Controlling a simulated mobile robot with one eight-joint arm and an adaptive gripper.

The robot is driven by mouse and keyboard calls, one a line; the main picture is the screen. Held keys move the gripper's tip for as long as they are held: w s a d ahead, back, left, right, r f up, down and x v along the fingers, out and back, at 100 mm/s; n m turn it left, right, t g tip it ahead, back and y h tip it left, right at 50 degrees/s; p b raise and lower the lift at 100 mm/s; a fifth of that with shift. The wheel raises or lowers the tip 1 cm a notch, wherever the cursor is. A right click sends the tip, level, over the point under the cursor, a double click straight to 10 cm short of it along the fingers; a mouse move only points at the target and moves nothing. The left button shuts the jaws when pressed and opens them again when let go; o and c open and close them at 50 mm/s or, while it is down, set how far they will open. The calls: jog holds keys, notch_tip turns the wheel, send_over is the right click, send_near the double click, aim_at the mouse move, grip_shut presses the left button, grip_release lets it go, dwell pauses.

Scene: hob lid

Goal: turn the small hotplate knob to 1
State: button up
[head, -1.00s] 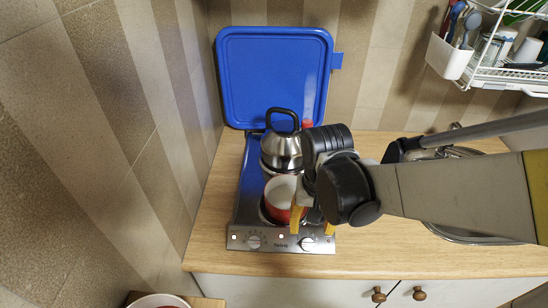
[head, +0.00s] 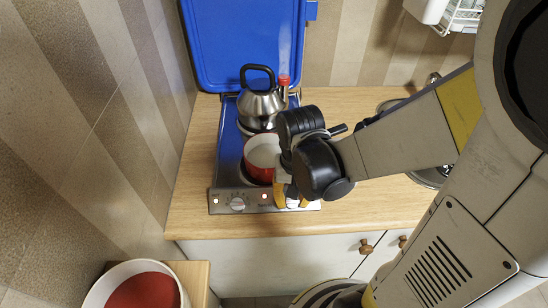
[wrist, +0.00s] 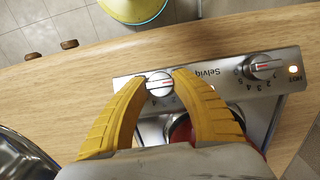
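The steel hob (head: 228,165) has two knobs on its front panel. In the wrist view my gripper (wrist: 159,80) has its yellow fingertips on either side of one knob (wrist: 159,87), close against it. The knob has a red mark lying roughly level in the picture; some of its numbers show, others are covered by the fingers. In the head view this is the right-hand knob, hidden behind my gripper (head: 291,203). The other knob (head: 237,204) is free; it also shows in the wrist view (wrist: 261,66), beside a glowing lamp (wrist: 293,69).
A red pot (head: 262,155) stands on the front plate, close to my gripper. A kettle (head: 261,105) stands behind it. The blue lid (head: 245,40) is raised at the back. A white bowl (head: 100,290) with red inside stands at lower left. Bare worktop (head: 190,190) lies left of the hob.

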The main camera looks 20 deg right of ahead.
jog(key=shift+m, duration=0.3)
jog(key=shift+s+d+m+t+y+b, duration=0.15)
jog(key=shift+m+t+y, duration=0.35)
jog(key=shift+m, duration=0.6)
jog(key=shift+w+a+m+t+y+b, duration=0.1)
jog(key=shift+m+t+y+b, duration=0.15)
jog(key=shift+m+y, duration=0.65)
jog(key=shift+m, duration=0.3)
jog(key=o, duration=1.2)
jog(key=v, duration=1.2)
